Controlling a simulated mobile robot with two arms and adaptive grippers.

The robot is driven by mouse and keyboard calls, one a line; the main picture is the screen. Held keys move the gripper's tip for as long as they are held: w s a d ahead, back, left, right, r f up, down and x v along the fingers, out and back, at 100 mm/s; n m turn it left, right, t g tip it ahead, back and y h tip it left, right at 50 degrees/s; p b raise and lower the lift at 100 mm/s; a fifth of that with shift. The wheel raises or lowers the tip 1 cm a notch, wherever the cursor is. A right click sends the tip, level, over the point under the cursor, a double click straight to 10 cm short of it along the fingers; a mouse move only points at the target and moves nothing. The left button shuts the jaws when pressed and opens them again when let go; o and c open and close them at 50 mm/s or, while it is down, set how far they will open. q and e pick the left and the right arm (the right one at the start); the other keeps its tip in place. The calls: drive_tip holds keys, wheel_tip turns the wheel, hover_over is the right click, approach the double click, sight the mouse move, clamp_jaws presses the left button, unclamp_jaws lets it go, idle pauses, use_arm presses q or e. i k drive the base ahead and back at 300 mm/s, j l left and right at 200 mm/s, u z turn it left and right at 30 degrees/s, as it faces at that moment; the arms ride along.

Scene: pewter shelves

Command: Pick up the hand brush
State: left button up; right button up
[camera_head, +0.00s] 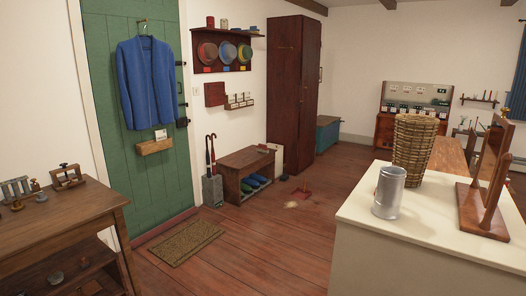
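I cannot make out the hand brush for certain. A small red object (302,191) with a short upright part lies on the floor to the right of the low bench; it is too small to tell whether it is the brush or a dustpan. A small dark object (284,177) lies on the floor just behind it. A pale patch (291,204) is on the boards in front of the red object. Neither of my grippers is in view.
A low bench (232,165) with shoes stands by the wall, beside an umbrella stand (212,190). A doormat (186,241) lies before the green door (110,75). A wooden table (50,215) is at left, a white counter (440,208) at right. The floor between is mostly clear.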

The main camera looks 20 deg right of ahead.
sight(262, 148)
drive_tip(key=i+u, duration=0.15)
drive_tip(key=i, duration=1)
drive_tip(key=i+j+z, duration=0.1)
drive_tip(key=i, duration=0.5)
drive_tip(key=i+j, duration=0.15)
drive_tip(key=i, duration=0.45)
drive_tip(key=i+l+z, duration=0.2)
drive_tip(key=i+z, duration=1.2)
drive_tip(key=i+u, duration=0.2)
drive_tip(key=i, duration=0.65)
drive_tip(key=i+l+u, duration=0.2)
drive_tip(key=i, duration=0.65)
